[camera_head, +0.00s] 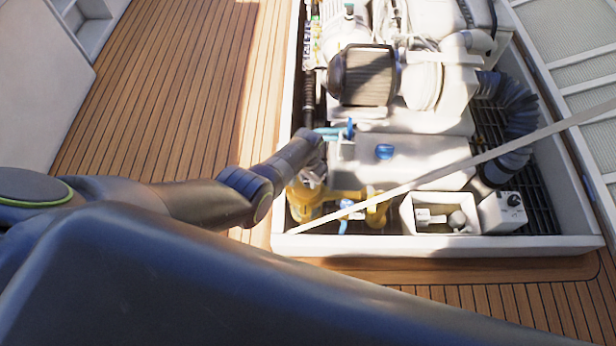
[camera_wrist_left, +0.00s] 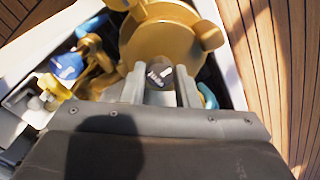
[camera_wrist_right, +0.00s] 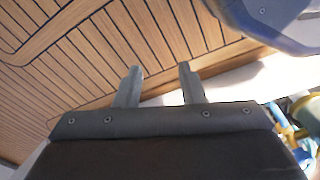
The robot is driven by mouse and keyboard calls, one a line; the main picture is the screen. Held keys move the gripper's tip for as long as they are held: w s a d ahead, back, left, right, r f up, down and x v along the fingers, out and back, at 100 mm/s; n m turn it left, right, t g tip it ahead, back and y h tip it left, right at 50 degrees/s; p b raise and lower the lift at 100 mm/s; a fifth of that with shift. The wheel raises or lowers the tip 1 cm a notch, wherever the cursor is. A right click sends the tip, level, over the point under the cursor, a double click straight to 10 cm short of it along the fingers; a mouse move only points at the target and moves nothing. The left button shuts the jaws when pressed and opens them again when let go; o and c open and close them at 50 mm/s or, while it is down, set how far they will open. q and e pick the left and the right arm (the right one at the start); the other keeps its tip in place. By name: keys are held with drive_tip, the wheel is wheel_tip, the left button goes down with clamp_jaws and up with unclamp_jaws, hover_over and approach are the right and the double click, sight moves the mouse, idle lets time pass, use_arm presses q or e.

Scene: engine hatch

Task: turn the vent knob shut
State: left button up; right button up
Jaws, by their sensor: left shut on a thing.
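My left gripper (camera_wrist_left: 162,88) has its two fingers on either side of a small dark knob (camera_wrist_left: 158,73) with white marks, and is shut on it. It looks like the vent knob, and it sits against a round yellow-gold housing (camera_wrist_left: 160,42). In the head view my left gripper (camera_head: 311,178) reaches down over the hatch's near left corner, beside yellow pipework (camera_head: 376,214); the knob is hidden there. My right gripper (camera_wrist_right: 156,88) is open and empty above wooden deck in the right wrist view.
The white hatch frame (camera_head: 440,246) surrounds the engine. A pale bar (camera_head: 450,168) crosses the opening diagonally. A white box with a black dial (camera_head: 513,200) and an open white bin (camera_head: 408,216) stand at the near right. Blue handles sit close to the left gripper. Deck left is clear.

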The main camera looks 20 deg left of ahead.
use_arm(q)
drive_tip(key=shift+m, duration=0.8)
use_arm(e)
drive_tip(key=shift+s+d+f, duration=0.1)
drive_tip(key=shift+s+f, duration=0.1)
drive_tip(key=shift+f, duration=0.15)
use_arm(q)
drive_tip(key=o, duration=1)
use_arm(e)
drive_tip(key=shift+w, duration=0.1)
